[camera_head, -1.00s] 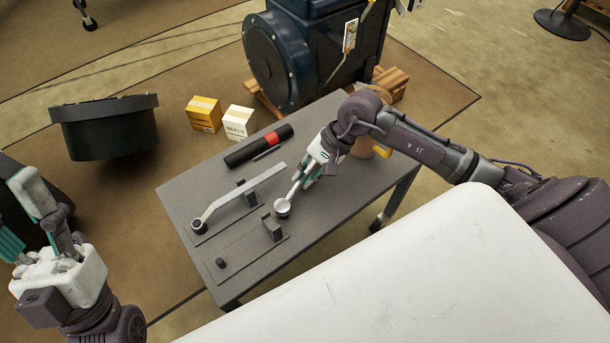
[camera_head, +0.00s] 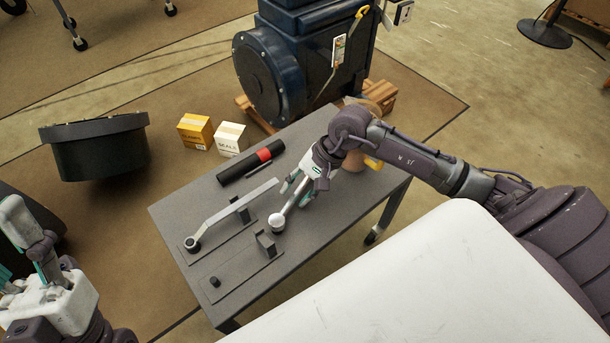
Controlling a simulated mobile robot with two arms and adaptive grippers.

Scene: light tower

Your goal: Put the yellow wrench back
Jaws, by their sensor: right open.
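A silver tool with a round head (camera_head: 277,222) lies at the table's near right, beside an upright bracket (camera_head: 265,243) on the near flat holder plate (camera_head: 235,275). Its shaft runs up to my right gripper (camera_head: 294,192). The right gripper is open, its fingers spread at the shaft; whether they touch it is unclear. The shaft's far part is hidden by the hand. A yellow piece (camera_head: 373,163) shows behind my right wrist; I cannot tell whether it belongs to this tool. My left gripper (camera_head: 25,270) is at the far left, away from the table, its jaws unclear.
A grey wrench (camera_head: 232,212) lies on the neighbouring holder. A black-and-red cylinder (camera_head: 250,162) lies at the table's (camera_head: 180,215) back edge. Two boxes (camera_head: 195,132) and a large blue motor (camera_head: 300,65), with a yellow-ended tool (camera_head: 361,12) on it, stand behind. A white surface (camera_head: 450,280) fills the front.

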